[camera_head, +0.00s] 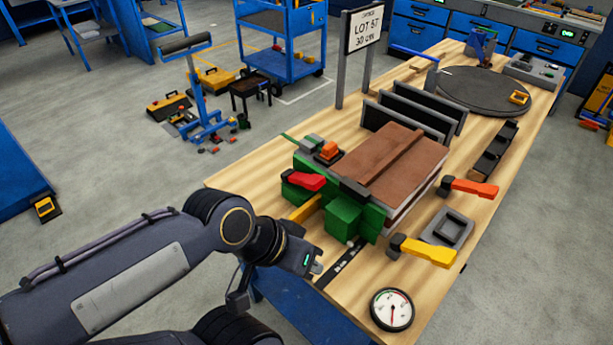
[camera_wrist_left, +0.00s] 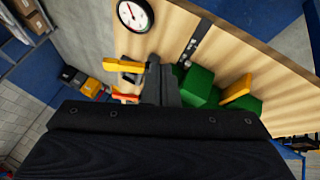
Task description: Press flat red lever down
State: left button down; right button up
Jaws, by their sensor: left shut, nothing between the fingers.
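The red lever (camera_head: 303,181) lies flat on the near left side of a green fixture (camera_head: 345,215) that holds a brown panel (camera_head: 390,160) on the workbench. My left gripper (camera_head: 314,268) is shut and empty near the bench's front edge, below and apart from the red lever. In the left wrist view its dark fingers (camera_wrist_left: 160,84) point toward the bench, with green blocks (camera_wrist_left: 200,85) beside them. I cannot make out the red lever in that view. My right gripper is not in view.
A yellow bar (camera_head: 305,208) sticks out between the gripper and the red lever. An orange lever (camera_head: 474,188) and a yellow lever (camera_head: 428,250) stand at the fixture's right side. A round gauge (camera_head: 392,309) lies at the near corner. A sign (camera_head: 364,27) stands behind.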

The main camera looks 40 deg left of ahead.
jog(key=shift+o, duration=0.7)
pick_arm(q)
jog(key=w+a+r+m+g+y+p, duration=0.1)
jog(key=w+a+r+m+p, duration=0.25)
jog(key=w, duration=0.25)
jog(key=w+a+r+m+g+y+p, duration=0.1)
jog(key=w+a+r+m+g+p, duration=0.15)
jog(key=w+a+m, duration=0.3)
jog(key=w+a+f+m+g+p, duration=0.1)
jog(key=w+a+f+m+p, duration=0.1)
jog(key=w+a+f+m, duration=0.2)
jog(key=w+a+m, duration=0.3)
jog(key=w+a, duration=0.2)
jog(key=w, duration=0.2)
jog(key=shift+m+g+y+p, duration=0.3)
jog(key=shift+g+p, duration=0.05)
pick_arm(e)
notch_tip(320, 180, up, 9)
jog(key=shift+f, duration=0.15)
